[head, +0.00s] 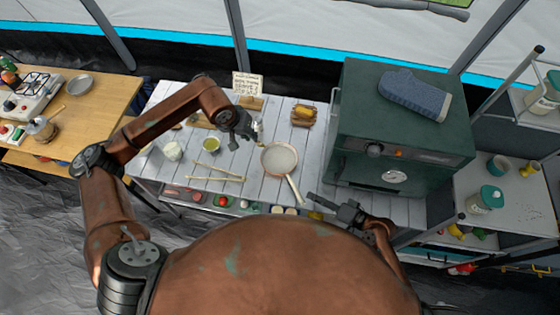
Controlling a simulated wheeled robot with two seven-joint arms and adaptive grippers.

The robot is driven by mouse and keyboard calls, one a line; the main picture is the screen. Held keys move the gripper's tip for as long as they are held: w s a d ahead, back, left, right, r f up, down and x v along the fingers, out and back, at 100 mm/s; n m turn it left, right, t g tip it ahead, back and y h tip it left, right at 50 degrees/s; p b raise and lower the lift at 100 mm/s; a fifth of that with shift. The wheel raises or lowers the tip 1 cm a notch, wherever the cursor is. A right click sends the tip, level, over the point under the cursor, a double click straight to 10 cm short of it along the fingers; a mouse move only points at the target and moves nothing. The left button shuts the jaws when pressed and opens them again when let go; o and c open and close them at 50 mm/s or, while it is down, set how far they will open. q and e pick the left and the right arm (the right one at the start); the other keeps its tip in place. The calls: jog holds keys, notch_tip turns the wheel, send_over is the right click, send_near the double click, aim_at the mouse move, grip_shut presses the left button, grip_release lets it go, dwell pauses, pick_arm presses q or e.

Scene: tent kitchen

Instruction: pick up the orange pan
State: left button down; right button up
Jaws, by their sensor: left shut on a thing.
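The pan (279,158) lies on the white plank table, its inside pale cream and its rim orange-brown. Its pale handle (295,190) points down and slightly right, toward the table's near edge. My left gripper (247,138) is above the table, just up and left of the pan and apart from its handle. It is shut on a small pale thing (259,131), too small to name. My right gripper (318,203) is just right of the handle's end, fingers pointing left. I cannot tell whether it touches the handle or how far its fingers are apart.
A green oven (400,130) with a blue mitt (413,94) stands right of the pan. A green-filled bowl (211,145), wooden sticks (217,173) and a white pot (173,151) are to the left. A small wooden tray (303,116) and a card (247,84) stand behind.

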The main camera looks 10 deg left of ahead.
jog(key=x, duration=0.9)
jog(key=shift+s+f, duration=0.1)
jog(key=shift+f, duration=0.05)
jog(key=shift+d, duration=0.1)
grip_shut()
